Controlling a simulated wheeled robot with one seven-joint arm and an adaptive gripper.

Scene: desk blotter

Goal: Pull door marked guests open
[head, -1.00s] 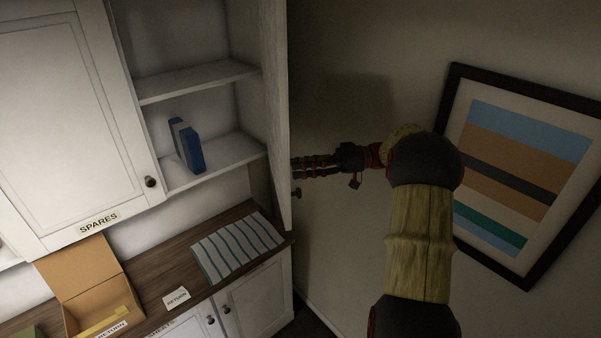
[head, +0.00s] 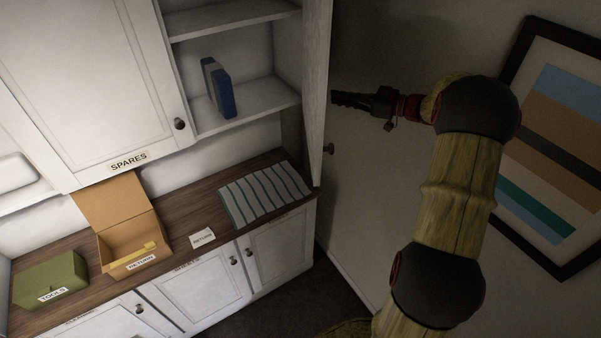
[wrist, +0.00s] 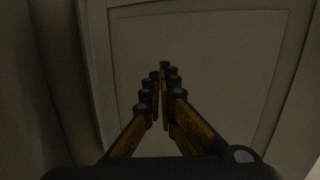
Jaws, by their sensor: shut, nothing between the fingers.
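No label reading guests is legible in either view. An upper cabinet door (head: 317,90) stands swung out, seen nearly edge-on in the head view, with the shelves behind it exposed. Its dark round knob (head: 329,148) sticks out from its right-hand face near the bottom. My gripper (head: 335,98) is right of this door, above the knob, fingers pointing left at the door's outer face. The fingers are shut and empty; whether they touch the door cannot be told. In the wrist view, the shut fingers (wrist: 162,75) point at a dim panelled surface (wrist: 215,50).
Shelves hold a blue box (head: 217,88). Left is a shut door labelled SPARES (head: 110,85). A framed picture (head: 520,70) hangs right.

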